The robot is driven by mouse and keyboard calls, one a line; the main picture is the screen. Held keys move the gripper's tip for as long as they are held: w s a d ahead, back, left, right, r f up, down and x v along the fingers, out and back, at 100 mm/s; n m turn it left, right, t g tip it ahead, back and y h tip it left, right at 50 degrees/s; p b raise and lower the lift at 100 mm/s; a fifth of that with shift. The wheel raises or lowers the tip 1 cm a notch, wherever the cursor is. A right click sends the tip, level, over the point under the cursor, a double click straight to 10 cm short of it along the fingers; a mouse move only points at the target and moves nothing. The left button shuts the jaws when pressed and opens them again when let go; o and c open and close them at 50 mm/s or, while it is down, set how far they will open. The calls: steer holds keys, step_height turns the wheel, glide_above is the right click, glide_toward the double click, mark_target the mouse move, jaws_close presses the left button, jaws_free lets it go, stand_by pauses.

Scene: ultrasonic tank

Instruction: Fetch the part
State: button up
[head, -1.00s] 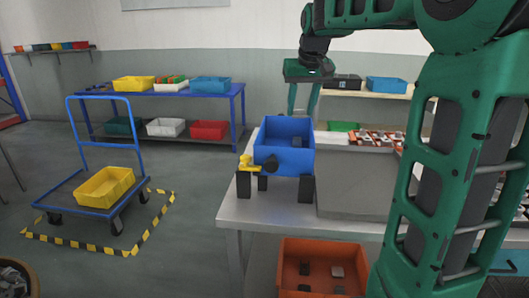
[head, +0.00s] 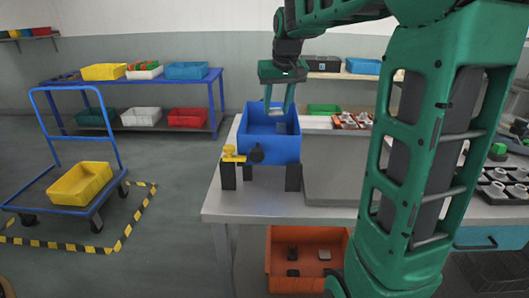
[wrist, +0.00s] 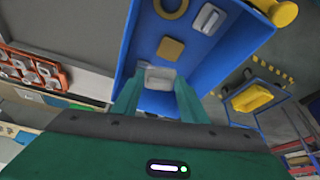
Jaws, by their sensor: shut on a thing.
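The blue tank (head: 270,150) stands on short dark legs on the metal bench, with a yellow valve (head: 232,153) and a dark knob on its front. My gripper (head: 277,110) points down at the tank's rear and is shut on a pale grey-white part (wrist: 160,78). The part also shows between the fingertips in the head view (head: 276,112). In the wrist view, a tan square piece (wrist: 171,47), a grey oblong piece (wrist: 208,18) and a tan ring (wrist: 172,8) lie in the tank. Whether the held part touches the tank floor is unclear.
A grey box-like block (head: 335,170) adjoins the tank on the right. An orange bin (head: 300,238) with dark pieces stands below the bench. A red tray of parts (head: 352,120) lies behind. A blue trolley (head: 45,205) stands left. Bench front is clear.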

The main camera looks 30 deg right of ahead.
steer(key=shift+f, duration=0.15)
steer(key=o, duration=1.1)
steer(key=v, duration=1)
steer(key=shift+s+a+r, duration=0.1)
steer(key=shift+r, duration=0.25)
steer(key=s+a+f+m+g, duration=0.1)
steer(key=s+f, duration=0.7)
steer(key=s, duration=0.2)
steer(key=s+a+f+g+y, duration=0.1)
steer(key=s+f, duration=0.7)
steer(key=s, duration=0.2)
steer(key=s+a+f+m+g, duration=0.1)
steer(key=s+f+g, duration=0.1)
steer(key=s+f, duration=0.6)
steer(key=shift+s+m+y, duration=0.3)
steer(key=shift+s, duration=1.2)
